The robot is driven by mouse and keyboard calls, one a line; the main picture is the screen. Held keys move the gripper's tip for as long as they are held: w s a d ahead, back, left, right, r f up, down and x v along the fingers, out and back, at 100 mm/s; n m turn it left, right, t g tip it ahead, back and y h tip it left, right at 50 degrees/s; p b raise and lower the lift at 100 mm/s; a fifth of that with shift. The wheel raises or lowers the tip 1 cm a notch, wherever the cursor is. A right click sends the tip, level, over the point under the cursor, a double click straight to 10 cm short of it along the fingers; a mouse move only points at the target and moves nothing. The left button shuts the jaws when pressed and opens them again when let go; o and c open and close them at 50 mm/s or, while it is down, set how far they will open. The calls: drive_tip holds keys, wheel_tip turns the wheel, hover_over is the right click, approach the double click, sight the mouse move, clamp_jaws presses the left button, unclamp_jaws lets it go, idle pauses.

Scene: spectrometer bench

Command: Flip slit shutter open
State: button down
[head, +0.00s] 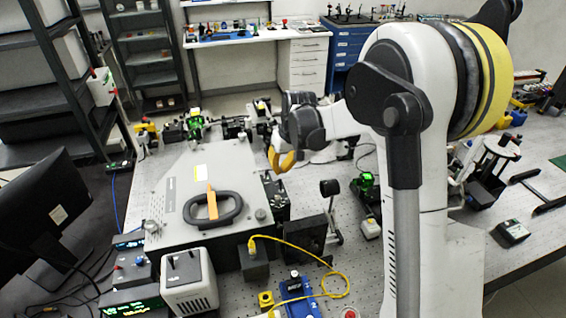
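A large grey spectrometer box (163,188) sits on the perforated bench at left centre. A black looped handle (233,213) lies on its top, with an upright orange lever-like piece (212,203) at it. I cannot tell for certain which part is the slit shutter or whether it is open. My gripper (281,160), with yellow-orange finger parts, is above the far right edge of the box, apart from the handle and lever. Its fingers are small and partly overlapped, so their opening is unclear. I see nothing clearly held.
Optical mounts (197,124) line the box's far side. A yellow cable (300,250) loops across the bench front, near a blue device (297,288). A round black mount (330,188) stands right of the box. A monitor (50,210) is at left.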

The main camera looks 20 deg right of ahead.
sight(282, 191)
drive_tip(key=shift+x, duration=1.85)
drive_tip(key=shift+s+r+t+b, duration=0.2)
drive_tip(key=shift+s+t+b, duration=0.1)
drive_tip(key=shift+t+b, duration=0.5)
drive_tip(key=s+t+b, duration=0.1)
drive_tip(key=t+b, duration=0.2)
drive_tip(key=b, duration=0.1)
drive_tip(key=shift+s+r+t, duration=0.25)
drive_tip(key=shift+s+t, duration=0.1)
drive_tip(key=shift+t, duration=0.05)
drive_tip(key=t+b, duration=0.1)
drive_tip(key=b, duration=0.1)
drive_tip(key=s+t+b, duration=0.1)
drive_tip(key=t, duration=0.1)
drive_tip(key=shift+s+r+n+b, duration=0.2)
drive_tip(key=shift+r+n+b, duration=0.1)
drive_tip(key=shift+r+b, duration=0.05)
drive_tip(key=shift+w+r+p, duration=0.1)
drive_tip(key=shift+r+p, duration=0.7)
drive_tip(key=shift+r, duration=0.15)
